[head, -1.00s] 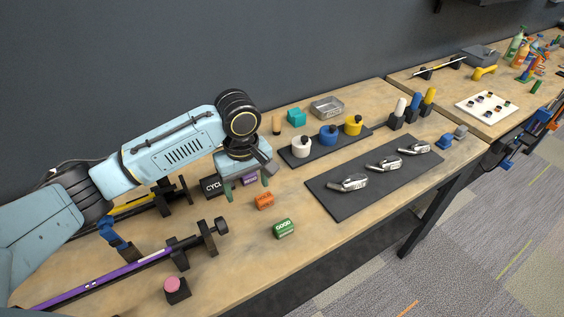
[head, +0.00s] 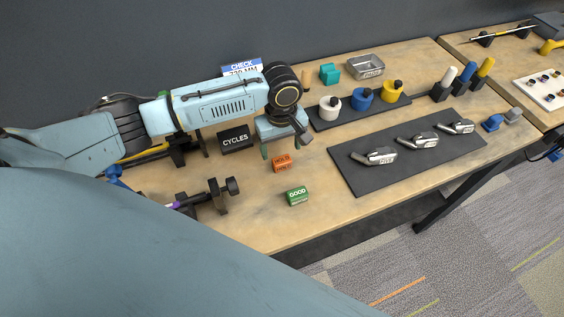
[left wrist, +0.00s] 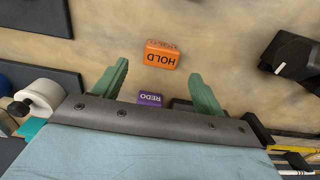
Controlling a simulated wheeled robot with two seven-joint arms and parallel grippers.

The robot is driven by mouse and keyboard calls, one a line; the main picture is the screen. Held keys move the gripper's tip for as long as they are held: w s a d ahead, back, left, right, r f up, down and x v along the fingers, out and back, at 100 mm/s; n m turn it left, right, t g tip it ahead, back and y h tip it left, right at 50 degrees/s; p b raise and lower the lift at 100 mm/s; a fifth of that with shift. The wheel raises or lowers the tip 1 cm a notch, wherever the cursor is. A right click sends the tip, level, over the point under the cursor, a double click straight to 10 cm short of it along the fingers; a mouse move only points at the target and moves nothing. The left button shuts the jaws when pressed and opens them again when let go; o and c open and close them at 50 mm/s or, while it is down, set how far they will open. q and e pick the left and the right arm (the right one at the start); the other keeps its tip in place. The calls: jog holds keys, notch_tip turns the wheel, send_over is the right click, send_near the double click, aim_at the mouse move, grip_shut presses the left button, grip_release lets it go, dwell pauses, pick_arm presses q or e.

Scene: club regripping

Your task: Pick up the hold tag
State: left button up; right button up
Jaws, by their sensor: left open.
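The orange hold tag (head: 282,164) lies on the wooden bench, just in front of my left gripper (head: 285,147) in the head view. In the left wrist view the hold tag (left wrist: 161,55) sits near the top middle, a little beyond and between the fingertips of the open left gripper (left wrist: 159,70). The fingers are apart and do not appear to touch it. A purple redo tag (left wrist: 150,99) shows between the finger bases in the left wrist view; the gripper hides it in the head view. My right gripper is not in view.
A green good tag (head: 297,196) lies nearby to the front right. A black cycles box (head: 235,139) stands left of the gripper. A purple shaft on black stands (head: 221,196) is at front left. A dark mat (head: 350,180) with club heads lies right.

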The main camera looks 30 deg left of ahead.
aim_at(282, 160)
pick_arm(q)
jog(key=f, duration=0.4)
jog(key=shift+s+d+f, duration=0.2)
jog(key=shift+f, duration=0.15)
jog(key=c, duration=1.1)
jog(key=shift+o, duration=0.2)
jog(key=shift+r, duration=0.1)
